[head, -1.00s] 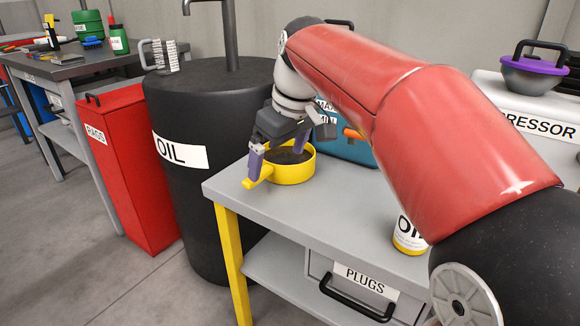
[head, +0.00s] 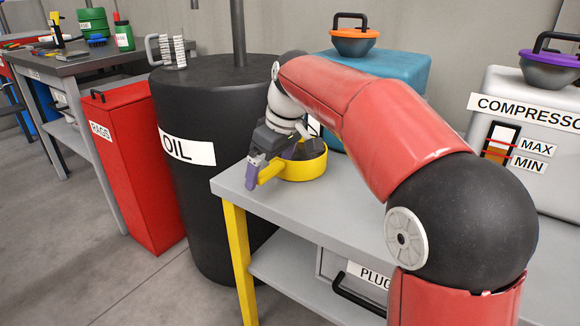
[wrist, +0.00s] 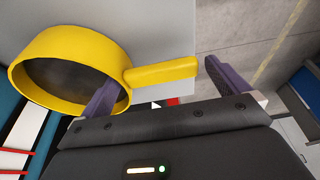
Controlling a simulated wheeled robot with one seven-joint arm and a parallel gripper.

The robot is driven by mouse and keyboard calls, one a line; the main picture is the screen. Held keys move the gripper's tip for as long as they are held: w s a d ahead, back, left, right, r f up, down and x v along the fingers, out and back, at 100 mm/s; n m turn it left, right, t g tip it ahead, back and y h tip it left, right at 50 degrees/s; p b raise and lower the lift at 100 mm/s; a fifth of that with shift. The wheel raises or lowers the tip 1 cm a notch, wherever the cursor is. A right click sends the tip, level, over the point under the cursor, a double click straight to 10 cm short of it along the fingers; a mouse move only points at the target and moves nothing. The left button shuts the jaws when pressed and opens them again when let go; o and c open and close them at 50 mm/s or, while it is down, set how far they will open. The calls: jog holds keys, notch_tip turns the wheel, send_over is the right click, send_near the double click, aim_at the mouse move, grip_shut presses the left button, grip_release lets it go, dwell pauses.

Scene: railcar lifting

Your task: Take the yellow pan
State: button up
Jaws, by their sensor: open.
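The yellow pan (head: 312,168) sits on the grey bench top near its left end, with a dark inside. Its yellow handle (head: 271,172) points toward the bench's front left edge. My gripper (head: 278,169) is over the handle side with purple fingers spread. In the wrist view, the pan (wrist: 60,48) is at upper left. The handle lies across the gap between the fingertips of my gripper (wrist: 163,73). One finger overlaps the pan's rim in the picture, and the other is near the handle's free end. I cannot tell whether either touches.
The grey bench (head: 300,210) has a yellow leg and a plugs drawer. A black oil drum (head: 190,205) stands close to its left. A teal container (head: 385,72) with an orange-lidded pot (head: 354,42) is behind the pan. A white compressor (head: 500,145) is at right.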

jog(key=c, duration=1.1)
jog(key=shift+o, duration=0.2)
jog(key=shift+r, duration=0.1)
